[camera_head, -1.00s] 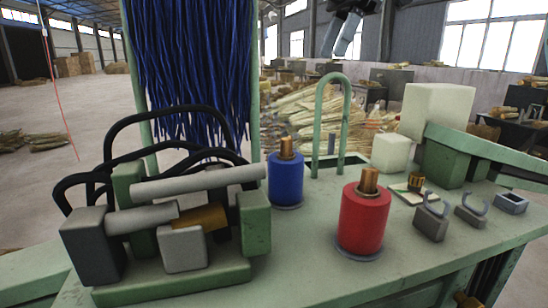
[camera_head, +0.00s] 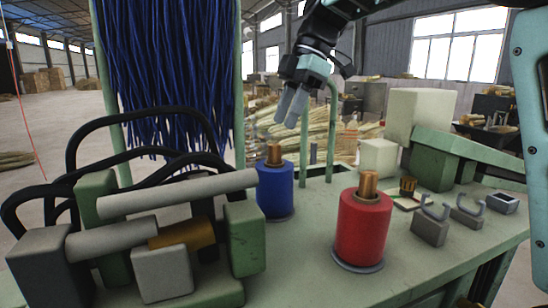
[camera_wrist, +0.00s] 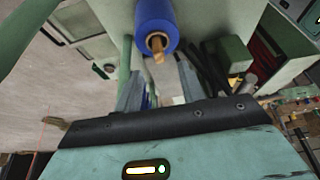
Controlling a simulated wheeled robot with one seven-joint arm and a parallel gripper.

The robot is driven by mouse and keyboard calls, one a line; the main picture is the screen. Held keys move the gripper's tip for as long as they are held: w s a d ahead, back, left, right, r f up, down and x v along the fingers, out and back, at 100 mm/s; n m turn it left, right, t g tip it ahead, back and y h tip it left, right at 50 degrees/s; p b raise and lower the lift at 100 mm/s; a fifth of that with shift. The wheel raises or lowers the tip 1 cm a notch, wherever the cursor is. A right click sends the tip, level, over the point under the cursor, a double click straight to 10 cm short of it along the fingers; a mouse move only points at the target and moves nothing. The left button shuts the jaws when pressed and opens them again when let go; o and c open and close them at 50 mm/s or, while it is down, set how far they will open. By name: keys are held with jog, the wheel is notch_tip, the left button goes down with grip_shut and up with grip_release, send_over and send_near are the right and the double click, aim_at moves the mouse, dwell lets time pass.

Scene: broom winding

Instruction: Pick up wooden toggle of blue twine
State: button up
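The blue twine spool (camera_head: 274,190) stands upright on the green bench, with its brown wooden toggle (camera_head: 274,154) sticking up from the top. In the wrist view the blue spool (camera_wrist: 155,18) is at top centre, with the toggle (camera_wrist: 157,47) at its near end. My gripper (camera_head: 290,118) is above the blue spool and slightly to the right in the head view, pointing down and apart from the toggle. In the wrist view its two grey fingers (camera_wrist: 158,80) stand apart with nothing held between them.
A red twine spool (camera_head: 362,228) with its own toggle stands to the right. A green hoop (camera_head: 332,130) rises behind. Hanging blue strands (camera_head: 165,70) and a rack of grey rollers (camera_head: 180,192) with black hoses are at the left. Small grey clips (camera_head: 430,228) sit at the right.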

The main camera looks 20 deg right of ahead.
aim_at(275, 146)
jog(key=shift+p+x, duration=1.4)
jog(key=shift+x, duration=2.3)
grip_shut()
